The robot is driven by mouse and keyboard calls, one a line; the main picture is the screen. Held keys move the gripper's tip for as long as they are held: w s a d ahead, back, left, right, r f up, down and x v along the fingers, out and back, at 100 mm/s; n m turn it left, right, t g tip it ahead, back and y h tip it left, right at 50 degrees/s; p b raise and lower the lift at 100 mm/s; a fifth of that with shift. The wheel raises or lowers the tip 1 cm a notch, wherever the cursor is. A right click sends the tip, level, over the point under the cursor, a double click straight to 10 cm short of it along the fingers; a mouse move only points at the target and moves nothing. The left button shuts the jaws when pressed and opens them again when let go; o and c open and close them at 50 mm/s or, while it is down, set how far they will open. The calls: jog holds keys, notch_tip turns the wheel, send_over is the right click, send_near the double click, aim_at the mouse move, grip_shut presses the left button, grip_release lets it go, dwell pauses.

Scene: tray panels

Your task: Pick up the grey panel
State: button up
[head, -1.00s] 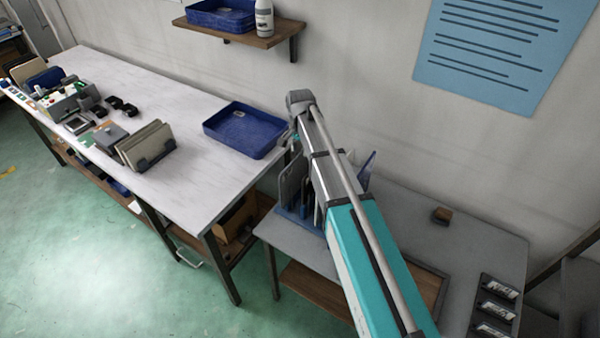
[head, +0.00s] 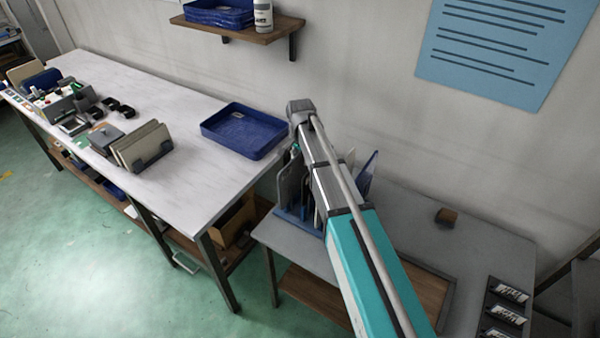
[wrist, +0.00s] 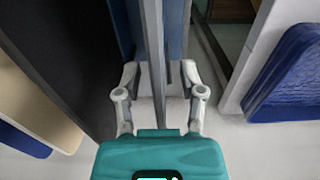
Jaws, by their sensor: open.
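My gripper (wrist: 160,78) is open in the wrist view, with one finger on each side of a thin upright grey panel (wrist: 154,45) seen nearly edge-on. A gap shows between the panel and each finger. In the head view, upright panels stand in a blue rack (head: 297,222) at the left end of the low grey table, among them a grey one (head: 290,180) and a blue one (head: 371,168). My arm hides part of the rack, and the fingers cannot be made out there.
A dark upright surface (wrist: 62,55) stands close left of my gripper in the wrist view. A blue tray (head: 243,131) lies on the white bench (head: 195,185) beside the rack.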

dwell(0.3)
grip_shut()
dwell(0.3)
jog(key=shift+r, duration=0.25)
notch_tip(320, 180, up, 18)
jog(key=p, duration=1.8)
jog(key=shift+f, duration=0.25)
jog(key=shift+f, duration=0.1)
